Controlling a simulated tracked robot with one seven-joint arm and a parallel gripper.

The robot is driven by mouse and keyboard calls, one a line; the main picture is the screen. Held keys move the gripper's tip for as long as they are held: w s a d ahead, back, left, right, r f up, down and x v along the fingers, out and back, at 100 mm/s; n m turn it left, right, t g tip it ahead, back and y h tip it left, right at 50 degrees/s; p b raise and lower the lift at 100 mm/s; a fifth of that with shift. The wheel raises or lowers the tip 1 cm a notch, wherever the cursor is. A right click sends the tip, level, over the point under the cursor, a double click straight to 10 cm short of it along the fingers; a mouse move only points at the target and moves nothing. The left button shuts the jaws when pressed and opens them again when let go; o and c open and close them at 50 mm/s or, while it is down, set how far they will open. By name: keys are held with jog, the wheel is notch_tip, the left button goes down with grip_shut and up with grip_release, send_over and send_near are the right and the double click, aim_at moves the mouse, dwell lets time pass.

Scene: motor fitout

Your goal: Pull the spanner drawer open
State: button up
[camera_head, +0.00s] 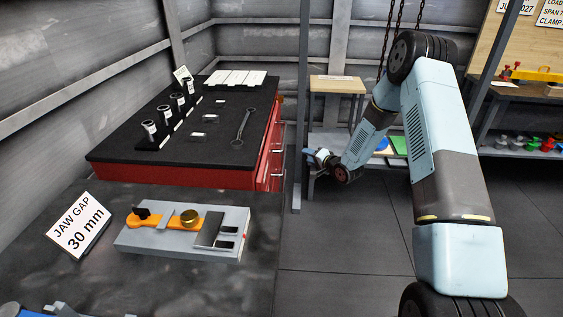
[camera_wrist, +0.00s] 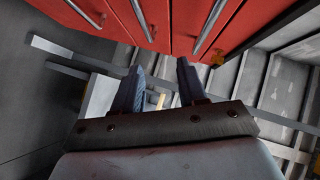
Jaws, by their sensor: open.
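The red tool cabinet (camera_head: 190,177) has a black top, and its drawer fronts (camera_head: 271,150) face right in the head view, with pale bar handles. The drawers look shut; I cannot tell which is the spanner drawer. In the wrist view the red drawer fronts (camera_wrist: 183,22) fill the top, with several long bar handles (camera_wrist: 209,27). My gripper (camera_head: 312,157) is right of the cabinet, apart from it. In the wrist view my gripper (camera_wrist: 161,68) is open, with no handle between its dark fingers. The handles lie beyond the fingertips.
A spanner (camera_head: 241,127) and several sockets (camera_head: 150,130) sit on the cabinet top. In front is a bench with a grey jaw-gap fixture (camera_head: 180,240) and a sign (camera_head: 78,226). A post (camera_head: 301,130) stands between cabinet and arm. The floor (camera_head: 340,240) at right is clear.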

jog(key=m+y, duration=0.2)
send_near(283, 160)
jog(key=shift+t, duration=0.3)
jog(key=x, duration=0.7)
jog(key=f+x, duration=0.1)
jog(key=x, duration=0.3)
jog(key=shift+w+d+f, duration=0.15)
jog(key=shift+w+d, duration=0.05)
jog(key=shift+d, duration=0.1)
jog(key=shift+c, duration=0.4)
grip_shut()
